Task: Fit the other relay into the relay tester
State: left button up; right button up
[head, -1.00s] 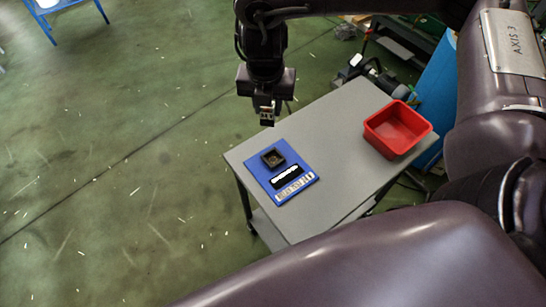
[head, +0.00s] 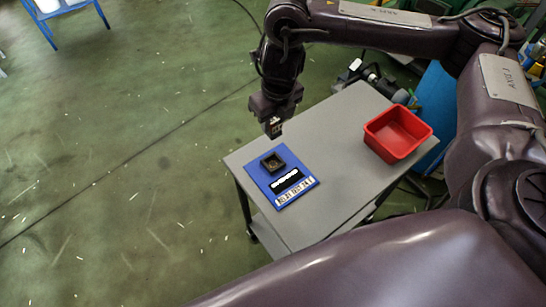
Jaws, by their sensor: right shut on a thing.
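The relay tester (head: 256,174) is a blue plate on the grey table, near its left corner. It carries a dark square socket (head: 272,163) and a black strip with white marks, with a printed label along its front edge. My right gripper (head: 273,122) is above and just behind the tester, pointing down. It is shut on a small dark relay (head: 273,130), which is apart from the socket and largely hidden by the fingers. The socket looks open at the top; its inside is too small to make out. My left gripper is not in view.
A red bin (head: 397,133) that looks empty stands at the table's right side. The grey table top (head: 335,150) is clear between tester and bin. Cluttered equipment lies beyond the table's back edge. A blue frame (head: 68,10) stands far off at top left.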

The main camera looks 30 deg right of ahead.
notch_tip(320, 180, down, 10)
jog(key=b, duration=0.3)
jog(key=shift+f, duration=0.25)
notch_tip(320, 180, down, 3)
jog(key=shift+f+b, duration=0.1)
jog(key=shift+b, duration=0.85)
jog(key=shift+f, duration=0.3)
jog(key=shift+f, duration=0.25)
jog(key=o, duration=1)
jog(key=shift+r, duration=0.1)
